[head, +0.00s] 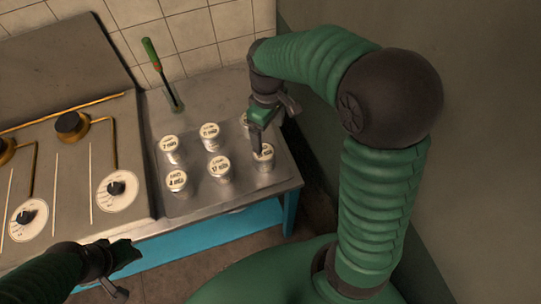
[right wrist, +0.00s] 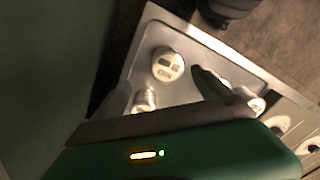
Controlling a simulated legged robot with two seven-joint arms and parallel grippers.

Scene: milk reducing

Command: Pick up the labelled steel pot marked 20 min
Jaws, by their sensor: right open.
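A steel pot with a white lid label (head: 264,160) stands at the front right of the steel counter in the head view. A finger partly covers its label, so I cannot read 20 min on it. My right gripper (head: 260,138) is open and points down just above and behind this pot, holding nothing. In the right wrist view, two spread fingers (right wrist: 162,92) show with a labelled pot (right wrist: 167,66) beyond them and another lid close to the left finger. I cannot match these pots surely. My left gripper (head: 120,256) is low at the left, away from the pots; its jaw opening is unclear.
Several similar pots stand close by, including the 17 min pot (head: 219,168), the 7 min pot (head: 171,147) and the 11 min pot (head: 210,135). A green-handled tool (head: 155,62) stands at the back. A stove (head: 75,165) is at the left, a wall at the right.

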